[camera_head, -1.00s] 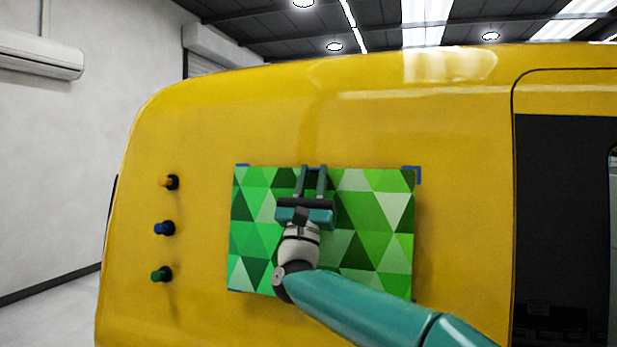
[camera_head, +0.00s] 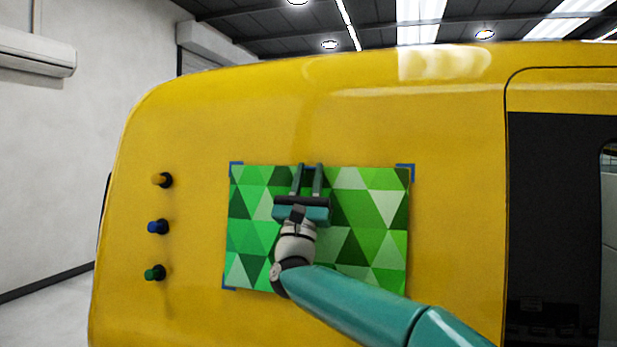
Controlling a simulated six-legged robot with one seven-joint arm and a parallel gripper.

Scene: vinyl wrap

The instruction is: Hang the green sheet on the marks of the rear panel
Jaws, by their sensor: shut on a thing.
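The green sheet (camera_head: 371,222), patterned with triangles in several greens, is spread flat in front of the yellow rear panel (camera_head: 451,180). My gripper (camera_head: 310,166) is shut on the middle of its top edge, fingers pointing up. Blue corner marks show at the top left (camera_head: 235,166), top right (camera_head: 406,170) and bottom left (camera_head: 228,286), just outside the sheet's corners. The bottom right corner is partly behind my arm and no mark shows there. I cannot tell whether the sheet touches the panel.
Orange (camera_head: 162,180), blue (camera_head: 158,227) and green (camera_head: 155,272) knobs stick out of the panel left of the sheet. A dark door opening (camera_head: 555,230) is at the right. The panel above the sheet is clear.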

